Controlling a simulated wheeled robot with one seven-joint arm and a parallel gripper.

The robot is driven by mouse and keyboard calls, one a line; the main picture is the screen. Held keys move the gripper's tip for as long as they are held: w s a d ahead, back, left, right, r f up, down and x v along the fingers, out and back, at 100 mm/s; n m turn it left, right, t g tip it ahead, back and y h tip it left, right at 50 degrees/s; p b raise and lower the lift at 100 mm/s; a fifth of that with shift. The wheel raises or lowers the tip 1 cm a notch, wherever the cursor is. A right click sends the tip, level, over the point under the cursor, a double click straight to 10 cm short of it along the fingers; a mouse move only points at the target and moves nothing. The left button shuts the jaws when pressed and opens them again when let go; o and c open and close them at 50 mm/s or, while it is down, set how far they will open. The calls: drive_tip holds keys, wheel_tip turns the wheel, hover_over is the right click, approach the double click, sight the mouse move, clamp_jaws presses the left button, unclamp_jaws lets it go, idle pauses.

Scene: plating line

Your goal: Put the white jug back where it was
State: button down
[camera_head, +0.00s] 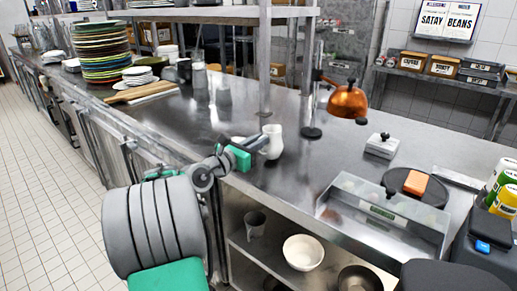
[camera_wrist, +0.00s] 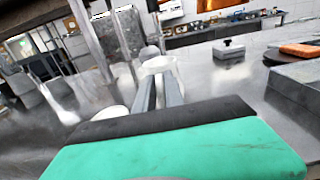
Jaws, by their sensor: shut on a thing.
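In the wrist view the jug (camera_wrist: 157,66) shows between the ends of the two grey fingers (camera_wrist: 160,88). I cannot tell whether its base touches the counter. Its lower part is partly hidden by the fingers in the wrist view.
A white item (camera_head: 238,140) lies just behind my gripper. A clear-walled tray (camera_head: 385,215) is on the right front. Stacked plates (camera_head: 100,50) stand far left. The counter around the jug is mostly clear.

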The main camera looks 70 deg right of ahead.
drive_tip(key=shift+f, duration=0.65)
drive_tip(key=shift+f, duration=0.15)
drive_tip(key=c, duration=1.4)
unclamp_jaws()
drive_tip(key=shift+a, duration=0.1)
